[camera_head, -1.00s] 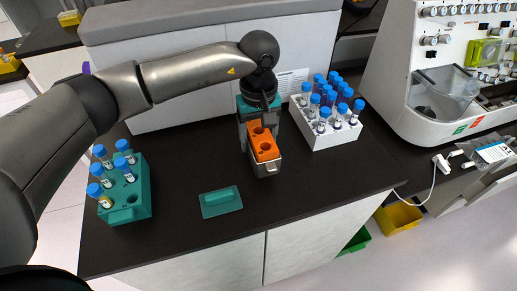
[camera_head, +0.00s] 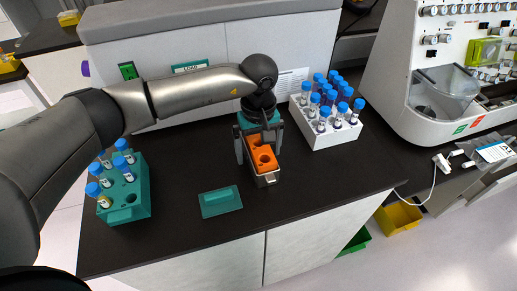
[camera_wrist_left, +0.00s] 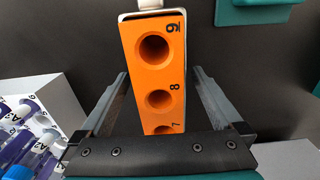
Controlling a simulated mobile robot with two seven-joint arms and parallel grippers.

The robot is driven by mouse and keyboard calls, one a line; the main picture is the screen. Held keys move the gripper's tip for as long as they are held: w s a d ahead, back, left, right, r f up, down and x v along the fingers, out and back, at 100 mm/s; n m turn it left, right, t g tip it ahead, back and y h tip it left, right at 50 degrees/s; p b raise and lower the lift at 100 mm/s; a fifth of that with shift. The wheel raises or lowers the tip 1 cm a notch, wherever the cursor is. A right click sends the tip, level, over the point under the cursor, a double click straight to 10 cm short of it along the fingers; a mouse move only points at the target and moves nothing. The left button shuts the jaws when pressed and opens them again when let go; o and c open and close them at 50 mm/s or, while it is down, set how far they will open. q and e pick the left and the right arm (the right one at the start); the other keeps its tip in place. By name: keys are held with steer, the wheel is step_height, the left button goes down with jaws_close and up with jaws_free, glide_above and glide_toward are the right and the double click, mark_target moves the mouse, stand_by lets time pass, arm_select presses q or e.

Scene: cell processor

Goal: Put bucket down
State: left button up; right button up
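The bucket (camera_head: 267,180) is a grey metal holder with an orange numbered insert (camera_head: 264,160). It stands upright on the black bench top, near the middle. In the left wrist view the orange insert (camera_wrist_left: 160,70) shows holes marked 7, 8 and 9. My left gripper (camera_head: 260,152) is above and around the bucket, with one finger on each side. In the left wrist view the fingers of the left gripper (camera_wrist_left: 160,76) are spread, with visible gaps on both sides of the bucket. The bucket's far end is hidden under the gripper. My right gripper is not in view.
A white rack (camera_head: 337,138) of blue-capped tubes stands just right of the bucket. A teal rack (camera_head: 142,203) with several tubes is at the left. A flat teal piece (camera_head: 221,201) lies in front. The bench (camera_head: 200,240) is clear along its front. A white machine (camera_head: 400,105) stands at right.

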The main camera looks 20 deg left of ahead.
arm_select(q)
steer(key=shift+r, duration=0.1)
steer(key=shift+r+p, duration=0.15)
steer(key=shift+p, duration=0.15)
step_height(320, 180, up, 12)
stand_by(0.3)
